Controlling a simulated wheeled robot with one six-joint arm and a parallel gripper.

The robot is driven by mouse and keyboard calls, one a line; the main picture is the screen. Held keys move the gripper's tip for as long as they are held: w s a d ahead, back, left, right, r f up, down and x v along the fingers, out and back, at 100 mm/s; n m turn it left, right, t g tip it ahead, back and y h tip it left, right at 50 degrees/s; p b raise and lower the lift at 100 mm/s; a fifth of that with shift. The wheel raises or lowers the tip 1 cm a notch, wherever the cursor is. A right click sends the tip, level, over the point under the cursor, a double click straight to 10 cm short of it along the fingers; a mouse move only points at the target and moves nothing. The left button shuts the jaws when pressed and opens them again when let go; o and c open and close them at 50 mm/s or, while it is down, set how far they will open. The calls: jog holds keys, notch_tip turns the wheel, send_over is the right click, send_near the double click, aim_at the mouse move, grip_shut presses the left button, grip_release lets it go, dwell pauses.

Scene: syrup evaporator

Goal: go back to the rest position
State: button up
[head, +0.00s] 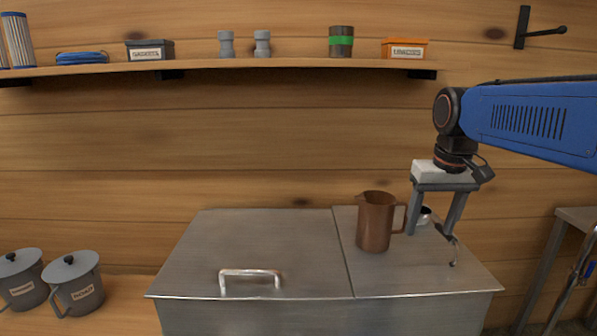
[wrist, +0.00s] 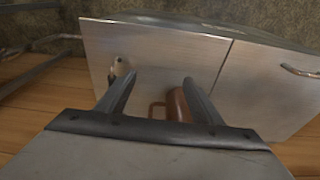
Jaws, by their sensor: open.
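My gripper (head: 433,226) is open and empty, pointing down over the right part of the steel evaporator top (head: 345,285). A brown jug (head: 375,222) stands upright on that top, just left of my gripper, its handle toward the left finger. In the wrist view, my gripper (wrist: 159,79) has two spread fingers; the jug (wrist: 177,104) is partly hidden behind the right one. The jug's handle (wrist: 157,106) shows between the fingers in that picture; I cannot tell whether a finger touches it.
A small metal fitting (head: 424,215) sits behind my gripper. The left lid has a bar handle (head: 250,272). Two lidded grey pots (head: 75,285) stand at the lower left. A wall shelf (head: 220,67) holds tins and boxes. A metal stand (head: 545,265) is at right.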

jog(key=s+f+t, duration=0.2)
jog(key=s+f, duration=1.3)
jog(key=s, duration=0.4)
jog(key=shift+a+t, duration=0.4)
jog(key=shift+c, duration=0.3)
